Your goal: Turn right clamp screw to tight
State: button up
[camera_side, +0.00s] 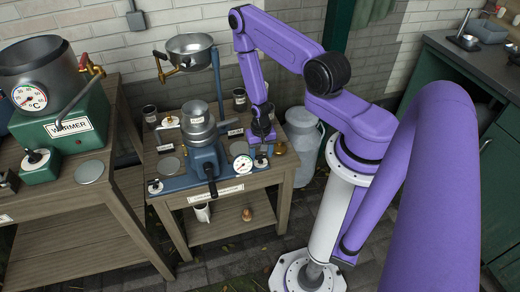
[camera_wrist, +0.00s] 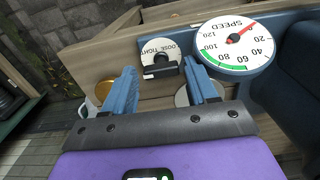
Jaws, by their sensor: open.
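The right clamp screw (camera_wrist: 160,66) is a black knob with a bar-shaped grip on a white round plate lettered LOOSE and TIGHT. The lettering is upside down in the wrist view, and the bar lies roughly across the picture. Which word the knob points to is unclear. The clamp screw also shows in the side view (camera_side: 261,162), at the right end of the churn's blue base. My gripper (camera_wrist: 159,68) is open, its two blue fingers apart on either side of the knob in the picture. Contact is not visible. In the side view my gripper (camera_side: 262,143) hangs just above the screw.
The white speed dial (camera_wrist: 236,44) stands close beside the screw, its red needle near the top. The blue churn (camera_side: 206,158) is left of it. Another clamp screw (camera_side: 155,186) sits at the base's left end.

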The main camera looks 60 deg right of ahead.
jog(key=shift+w+a, duration=0.1)
jog(key=shift+w, duration=0.05)
jog(key=n, duration=0.3)
jog(key=shift+n, duration=0.4)
jog(key=n, duration=0.4)
jog(key=shift+s+a+n, duration=0.1)
jog(key=shift+s+n, duration=0.15)
jog(key=shift+n, duration=0.05)
jog(key=n, duration=0.4)
jog(key=shift+w, duration=0.1)
jog(key=n, duration=0.4)
jog(key=shift+n, duration=0.3)
notch_tip(320, 180, up, 17)
jog(key=s+a+r+n, duration=0.2)
jog(key=s+a+r, duration=0.1)
jog(key=a+r, duration=0.9)
jog(key=shift+a, duration=0.85)
